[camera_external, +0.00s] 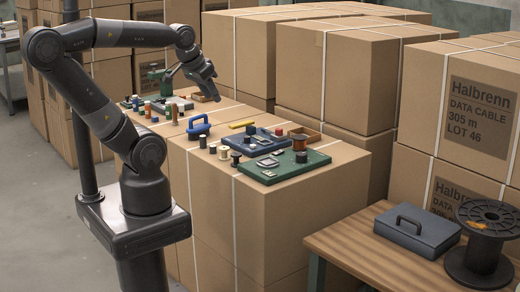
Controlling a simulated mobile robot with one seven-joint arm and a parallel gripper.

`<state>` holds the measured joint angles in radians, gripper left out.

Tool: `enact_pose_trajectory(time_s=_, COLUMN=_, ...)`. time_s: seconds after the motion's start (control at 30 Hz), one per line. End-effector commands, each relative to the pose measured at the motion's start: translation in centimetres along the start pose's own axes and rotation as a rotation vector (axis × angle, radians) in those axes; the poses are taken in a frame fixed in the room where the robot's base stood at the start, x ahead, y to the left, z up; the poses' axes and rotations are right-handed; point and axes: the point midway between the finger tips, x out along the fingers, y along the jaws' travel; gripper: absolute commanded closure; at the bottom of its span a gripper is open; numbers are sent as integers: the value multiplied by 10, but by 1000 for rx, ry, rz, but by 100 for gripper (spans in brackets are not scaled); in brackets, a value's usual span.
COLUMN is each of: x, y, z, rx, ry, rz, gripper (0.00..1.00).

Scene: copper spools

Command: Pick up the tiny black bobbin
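Several small spools and bobbins stand on top of the cardboard boxes in the middle. A tiny dark bobbin (235,158) stands near the front edge, left of the green board (283,167); it looks black and is the likeliest match, but it is very small here. I see nothing clearly held.
A blue-handled item (199,127), a blue board (254,142) and a copper spool (300,143) crowd the box top. Tall cardboard boxes (335,80) rise behind. A wooden table (345,243) at right holds a grey case (417,233) and a large black reel (480,250).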

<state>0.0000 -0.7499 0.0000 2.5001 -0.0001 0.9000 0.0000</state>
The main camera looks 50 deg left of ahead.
Motion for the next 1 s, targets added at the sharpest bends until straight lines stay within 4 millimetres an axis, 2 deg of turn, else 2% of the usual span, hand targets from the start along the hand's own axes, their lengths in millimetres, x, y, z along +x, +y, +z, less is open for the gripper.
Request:
enact_pose_trajectory(time_s=0.37, x=0, y=0, z=0, rx=0, ry=0, rz=0, gripper=64)
enact_pose_trajectory(time_s=0.5, x=0, y=0, z=0, rx=0, ry=0, rz=0, gripper=55)
enact_pose_trajectory(time_s=0.77, x=1, y=0, z=-1, rx=-12, ry=-3, rz=0, gripper=55)
enact_pose_trajectory(time_s=0.87, x=6, y=-3, z=-7, rx=-79, ry=-20, rz=0, gripper=55)
enact_pose_trajectory(time_s=1.0, x=22, y=-12, z=-25, rx=-301, ry=-71, rz=-7, gripper=55)
